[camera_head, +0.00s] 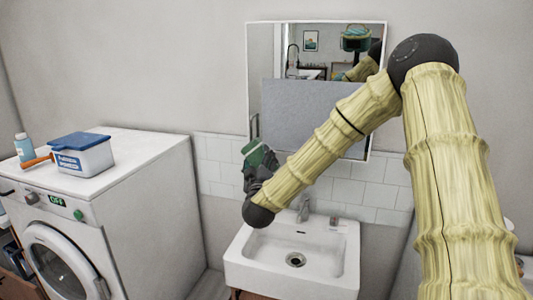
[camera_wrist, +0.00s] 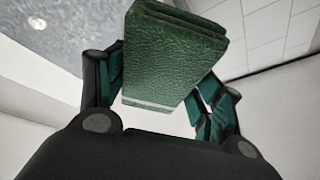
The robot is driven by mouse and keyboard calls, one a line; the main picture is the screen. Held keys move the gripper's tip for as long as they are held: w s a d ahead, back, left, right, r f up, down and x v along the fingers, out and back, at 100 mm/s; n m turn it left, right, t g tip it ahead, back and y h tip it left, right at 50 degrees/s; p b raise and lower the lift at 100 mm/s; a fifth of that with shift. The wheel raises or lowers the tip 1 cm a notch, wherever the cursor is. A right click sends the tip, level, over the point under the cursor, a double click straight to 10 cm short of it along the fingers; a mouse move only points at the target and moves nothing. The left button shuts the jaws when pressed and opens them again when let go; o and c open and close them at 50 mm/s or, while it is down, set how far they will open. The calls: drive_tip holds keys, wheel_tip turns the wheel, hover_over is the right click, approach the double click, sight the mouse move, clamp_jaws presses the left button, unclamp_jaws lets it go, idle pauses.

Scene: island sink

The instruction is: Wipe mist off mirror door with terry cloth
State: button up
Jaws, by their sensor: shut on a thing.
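The mirror door (camera_head: 318,60) hangs on the wall above the sink. A flat grey misted patch (camera_head: 312,110) covers its lower part, while the upper part reflects the room clearly. My gripper (camera_head: 256,165) is low, by the mirror's lower left edge, above the left of the sink. It is shut on a folded green terry cloth (camera_wrist: 175,55), which stands out between the fingers in the wrist view. A grey speckled surface (camera_wrist: 60,30) at upper left there seems to be the misted patch. The cloth looks apart from it, though the exact gap is hard to tell.
The white sink (camera_head: 290,262) with its faucet (camera_head: 304,208) lies below. A washing machine (camera_head: 150,190) at left carries a blue-lidded tub (camera_head: 83,155), a bottle (camera_head: 25,148) and an orange-handled item (camera_head: 38,161). White tiles (camera_head: 380,190) line the wall under the mirror.

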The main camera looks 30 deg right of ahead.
sight(302, 138)
drive_tip(key=r, duration=0.1)
drive_tip(key=d+r, duration=0.1)
drive_tip(key=d+r+h, duration=0.1)
drive_tip(key=shift+s, duration=0.25)
drive_tip(key=shift+d+r, duration=0.25)
drive_tip(key=shift+r, duration=0.05)
drive_tip(key=shift+w+d, duration=1.9)
drive_tip(key=shift+d, duration=0.25)
drive_tip(key=shift+w+d, duration=0.6)
drive_tip(key=shift+d, duration=0.15)
drive_tip(key=shift+s+d+p, duration=0.35)
drive_tip(key=shift+s+d, duration=0.4)
drive_tip(key=shift+s, duration=0.3)
drive_tip(key=shift+s+d+p, duration=1)
drive_tip(key=shift+s+d, duration=1.6)
drive_tip(key=shift+s, duration=0.25)
drive_tip(key=s+d+p, duration=0.1)
drive_tip(key=s+d, duration=0.4)
drive_tip(key=s, duration=0.1)
drive_tip(key=shift+s+d, duration=0.15)
drive_tip(key=shift+d, duration=0.05)
drive_tip(key=shift+s+d, duration=0.1)
